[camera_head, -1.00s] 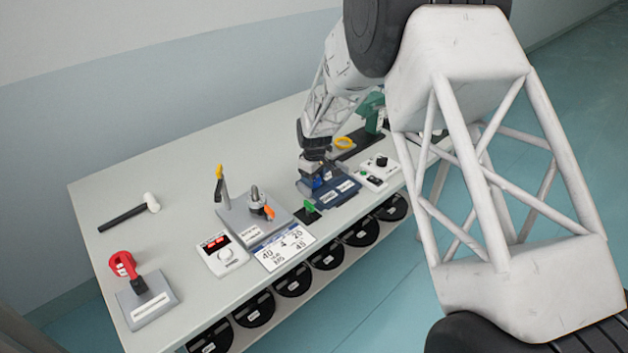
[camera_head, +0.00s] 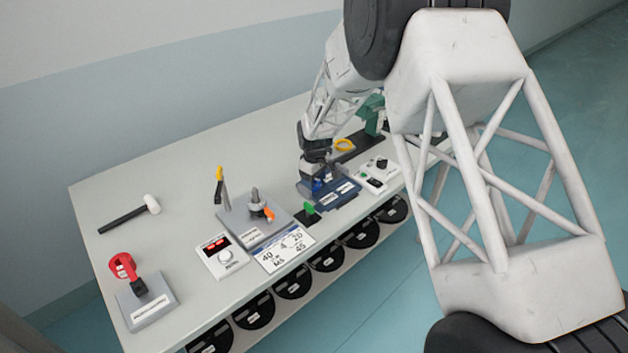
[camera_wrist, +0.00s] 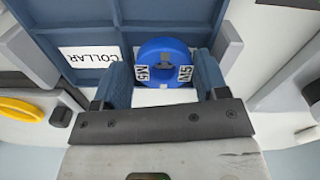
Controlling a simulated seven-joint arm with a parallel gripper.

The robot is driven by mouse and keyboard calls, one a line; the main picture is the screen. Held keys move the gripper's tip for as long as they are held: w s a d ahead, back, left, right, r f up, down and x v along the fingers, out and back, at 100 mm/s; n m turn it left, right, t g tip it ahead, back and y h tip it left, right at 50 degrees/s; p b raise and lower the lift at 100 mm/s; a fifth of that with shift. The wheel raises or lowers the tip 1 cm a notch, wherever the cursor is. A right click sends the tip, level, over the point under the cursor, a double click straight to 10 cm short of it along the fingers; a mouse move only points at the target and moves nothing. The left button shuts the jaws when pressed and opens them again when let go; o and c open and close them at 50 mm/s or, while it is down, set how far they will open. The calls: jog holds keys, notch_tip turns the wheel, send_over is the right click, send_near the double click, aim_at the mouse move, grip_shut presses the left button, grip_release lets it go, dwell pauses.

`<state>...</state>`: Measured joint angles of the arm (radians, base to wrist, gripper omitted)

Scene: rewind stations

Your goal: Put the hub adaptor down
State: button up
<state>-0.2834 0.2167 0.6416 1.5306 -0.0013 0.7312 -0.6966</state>
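The hub adaptor is a blue ring with white labels and a grey centre (camera_wrist: 179,52), seen in the wrist view. It lies between the two blue fingers of my gripper (camera_wrist: 166,77), which appear to touch it on both sides. Below it is a dark blue tray (camera_wrist: 95,20) with raised dividers and a white label reading COLLAR. The adaptor is in the section to the right of that label; whether it rests on the tray floor is unclear. In the head view my gripper (camera_head: 318,182) is low over the tray (camera_head: 338,198), hiding most of the adaptor.
A yellow ring (camera_head: 344,145) and a green-topped stand (camera_head: 372,115) are behind the tray. A switch box (camera_head: 377,173) is to its right. A grey spindle plate (camera_head: 250,222), a dial box (camera_head: 222,257) and a mallet (camera_head: 130,212) are to the left. Black reels hang below the front edge.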

jog(key=shift+o, duration=0.2)
jog(key=shift+s+f, duration=0.35)
jog(key=shift+f, duration=0.35)
jog(key=shift+s+f, duration=0.35)
jog(key=shift+f, duration=0.3)
jog(key=shift+a+r, duration=0.1)
jog(key=shift+r, duration=0.4)
notch_tip(320, 180, up, 13)
jog(key=shift+w, duration=0.35)
jog(key=shift+r, duration=0.1)
